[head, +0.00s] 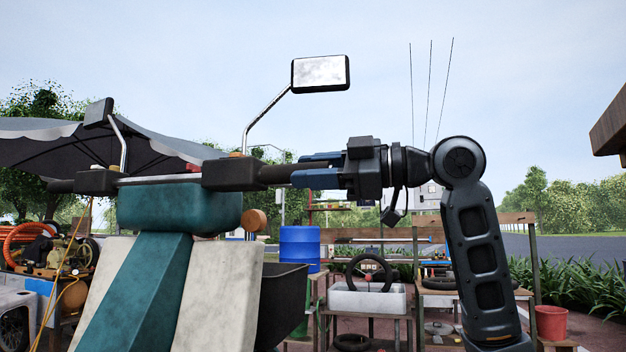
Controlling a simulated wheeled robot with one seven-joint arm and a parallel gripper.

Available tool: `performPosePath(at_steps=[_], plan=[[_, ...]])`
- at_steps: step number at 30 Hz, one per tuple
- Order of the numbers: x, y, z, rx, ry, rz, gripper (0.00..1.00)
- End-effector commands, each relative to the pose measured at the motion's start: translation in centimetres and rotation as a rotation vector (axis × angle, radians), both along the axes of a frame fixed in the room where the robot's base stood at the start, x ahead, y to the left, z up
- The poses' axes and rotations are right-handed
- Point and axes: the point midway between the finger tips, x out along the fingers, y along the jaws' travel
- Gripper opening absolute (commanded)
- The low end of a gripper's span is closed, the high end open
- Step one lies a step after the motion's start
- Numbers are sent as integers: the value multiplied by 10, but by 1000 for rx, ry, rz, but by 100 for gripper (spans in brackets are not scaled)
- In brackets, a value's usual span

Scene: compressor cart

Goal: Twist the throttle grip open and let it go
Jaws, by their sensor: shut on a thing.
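The throttle grip (277,174) is a dark cylinder at the right end of the scooter's handlebar (160,180). A black control housing (229,174) sits just inboard of it. My gripper (312,170) comes in from the right, with its blue fingers around the outer end of the grip. It is shut on the grip. The grip's outer end is hidden between the fingers. The teal and cream scooter front (180,210) stands below the bar. How far the grip is turned cannot be told.
A mirror (320,74) on a thin stalk rises above the right housing, close to my gripper. Another mirror (99,112) stands at the left. Behind are a blue drum (299,247), a white basin (367,299) on a stand and a dark umbrella (135,150). Open air lies above my arm.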

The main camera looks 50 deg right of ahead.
Motion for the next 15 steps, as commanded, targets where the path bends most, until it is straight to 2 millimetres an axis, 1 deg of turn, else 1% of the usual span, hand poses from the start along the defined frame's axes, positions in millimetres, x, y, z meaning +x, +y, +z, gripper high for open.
performPosePath(at_steps=[6,15], plan=[[0,0,-1,-69,-24,0,5],[0,0,-1,-95,-33,0,5]])
